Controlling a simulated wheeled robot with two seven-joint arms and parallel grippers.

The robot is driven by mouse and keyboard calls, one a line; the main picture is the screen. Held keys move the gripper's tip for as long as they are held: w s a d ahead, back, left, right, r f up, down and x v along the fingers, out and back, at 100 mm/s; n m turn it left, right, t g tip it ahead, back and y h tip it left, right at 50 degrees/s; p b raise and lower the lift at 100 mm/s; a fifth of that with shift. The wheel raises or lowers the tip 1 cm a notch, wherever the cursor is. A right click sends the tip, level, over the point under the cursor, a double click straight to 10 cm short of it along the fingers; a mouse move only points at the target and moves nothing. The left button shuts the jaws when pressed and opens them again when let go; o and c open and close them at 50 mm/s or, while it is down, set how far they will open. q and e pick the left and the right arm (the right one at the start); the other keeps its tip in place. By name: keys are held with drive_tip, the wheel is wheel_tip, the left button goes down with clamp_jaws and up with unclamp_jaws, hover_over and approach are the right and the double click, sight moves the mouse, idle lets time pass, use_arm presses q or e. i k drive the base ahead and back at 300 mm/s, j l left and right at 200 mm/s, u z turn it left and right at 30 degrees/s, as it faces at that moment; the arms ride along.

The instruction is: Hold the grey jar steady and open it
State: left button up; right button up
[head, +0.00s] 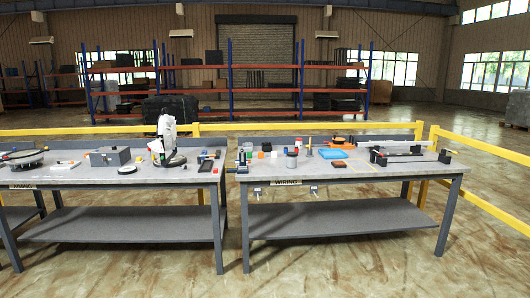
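A small grey jar (291,159) with a lighter top stands upright on the right workbench (350,178), left of its middle and near the front edge. It looks closed, but it is too small to tell for sure. Neither of my grippers is in view, and nothing touches the jar.
Beside the jar are a blue tray (333,154), an orange round thing (338,140) and a blue vise-like device (243,160). A long rail fixture (404,149) stands at right. A left workbench (110,180) holds a grey box (109,156). Open floor (330,270) lies in front.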

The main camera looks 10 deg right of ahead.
sight(292, 161)
drive_tip(key=i+l, duration=0.2)
drive_tip(key=i, duration=0.5)
drive_tip(key=i+l, duration=0.2)
drive_tip(key=i, duration=0.55)
drive_tip(key=i+l+z, duration=0.1)
drive_tip(key=i, duration=0.6)
drive_tip(key=i+l, duration=0.25)
drive_tip(key=i, duration=0.5)
